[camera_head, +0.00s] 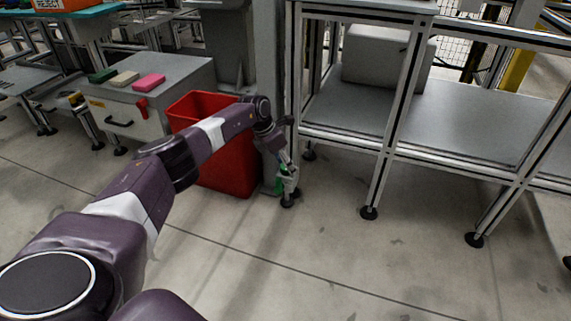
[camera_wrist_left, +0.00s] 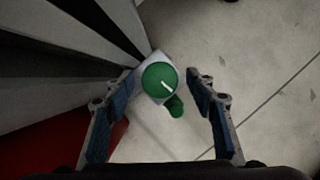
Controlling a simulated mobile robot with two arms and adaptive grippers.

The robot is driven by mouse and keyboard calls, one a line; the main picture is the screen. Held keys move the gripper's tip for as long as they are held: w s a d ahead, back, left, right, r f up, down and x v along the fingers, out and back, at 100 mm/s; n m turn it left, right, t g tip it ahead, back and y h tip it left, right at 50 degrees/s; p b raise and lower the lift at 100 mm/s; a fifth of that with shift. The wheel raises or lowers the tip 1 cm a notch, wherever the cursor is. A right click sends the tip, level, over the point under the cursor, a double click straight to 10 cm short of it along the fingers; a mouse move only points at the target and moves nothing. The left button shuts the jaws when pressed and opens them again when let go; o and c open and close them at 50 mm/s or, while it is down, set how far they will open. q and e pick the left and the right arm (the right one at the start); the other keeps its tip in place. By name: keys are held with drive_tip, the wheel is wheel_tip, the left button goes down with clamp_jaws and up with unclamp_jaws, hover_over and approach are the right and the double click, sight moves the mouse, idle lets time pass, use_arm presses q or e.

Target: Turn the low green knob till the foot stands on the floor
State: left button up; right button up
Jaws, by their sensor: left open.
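The green knob (camera_wrist_left: 160,79) has a round face with a white line across it and sits on a pale block at the bottom of a post. A smaller green part (camera_wrist_left: 175,107) sticks out below it in the left wrist view. My left gripper (camera_wrist_left: 161,85) is open, with one blue-padded finger on each side of the knob and a gap showing on the right. In the head view my left gripper (camera_head: 286,172) points down at the post's base and partly hides the knob. A dark foot (camera_head: 289,202) shows below it; I cannot tell whether it touches the floor.
A red bin (camera_head: 225,172) stands just left of the post, behind my left arm. A metal frame table (camera_head: 460,115) with a grey box (camera_head: 385,58) on its shelf stands to the right. A grey cabinet (camera_head: 150,90) is at the left. The floor in front is clear.

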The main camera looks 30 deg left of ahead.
use_arm(q)
drive_tip(key=shift+r, duration=0.1)
drive_tip(key=shift+a+r, duration=0.1)
drive_tip(key=shift+r, duration=0.05)
drive_tip(key=v, duration=1.1)
drive_tip(key=shift+s+r, duration=0.2)
drive_tip(key=shift+s, duration=0.05)
